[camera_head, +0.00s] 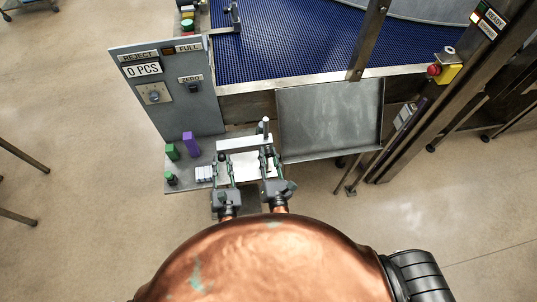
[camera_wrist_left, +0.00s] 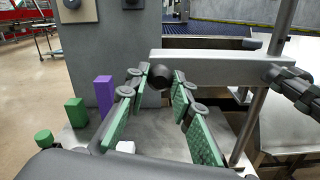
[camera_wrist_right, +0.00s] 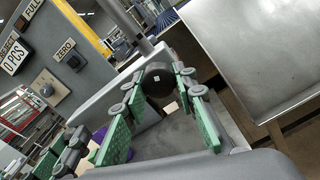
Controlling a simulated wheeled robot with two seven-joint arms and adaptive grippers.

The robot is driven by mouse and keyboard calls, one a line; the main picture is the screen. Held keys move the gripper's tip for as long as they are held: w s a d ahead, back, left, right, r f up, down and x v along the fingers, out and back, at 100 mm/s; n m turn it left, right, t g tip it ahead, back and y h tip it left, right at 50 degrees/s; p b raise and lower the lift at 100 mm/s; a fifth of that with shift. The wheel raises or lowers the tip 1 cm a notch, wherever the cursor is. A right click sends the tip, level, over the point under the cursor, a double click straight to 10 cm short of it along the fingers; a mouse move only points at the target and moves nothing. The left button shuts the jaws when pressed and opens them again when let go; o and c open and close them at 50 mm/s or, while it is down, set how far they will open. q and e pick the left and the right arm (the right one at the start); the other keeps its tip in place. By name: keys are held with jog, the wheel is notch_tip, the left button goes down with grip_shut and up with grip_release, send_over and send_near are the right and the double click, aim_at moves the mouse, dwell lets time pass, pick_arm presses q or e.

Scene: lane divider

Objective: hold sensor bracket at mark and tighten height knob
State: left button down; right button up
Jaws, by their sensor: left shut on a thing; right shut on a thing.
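The sensor bracket (camera_head: 240,143) is a grey bar joined to an upright metal post (camera_head: 266,124) at its right end. It also shows in the left wrist view (camera_wrist_left: 220,68). My left gripper (camera_head: 224,163) is shut on the round black piece (camera_wrist_left: 160,76) at the bracket's left end. My right gripper (camera_head: 269,155) is shut on the height knob, a black round knob with a small white mark, seen between its fingers in the right wrist view (camera_wrist_right: 158,80). The height mark and the bracket's level against it cannot be made out.
A green block (camera_head: 172,151), a purple block (camera_head: 190,143) and several small white pieces (camera_head: 204,173) stand left on the grey shelf (camera_head: 185,185). A grey panel (camera_head: 160,75) rises behind it. A metal tray (camera_head: 330,120) is close on the right, below the blue conveyor (camera_head: 290,40).

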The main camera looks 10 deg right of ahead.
jog(key=m, duration=0.7)
jog(key=shift+a+r, duration=0.1)
jog(key=shift+o, duration=0.2)
jog(key=m, duration=0.6)
jog(key=shift+s, duration=0.1)
jog(key=shift+m, duration=0.4)
jog(key=o, duration=1.2)
jog(key=shift+r, duration=0.1)
jog(key=shift+c, duration=0.2)
jog(key=s, duration=1.2)
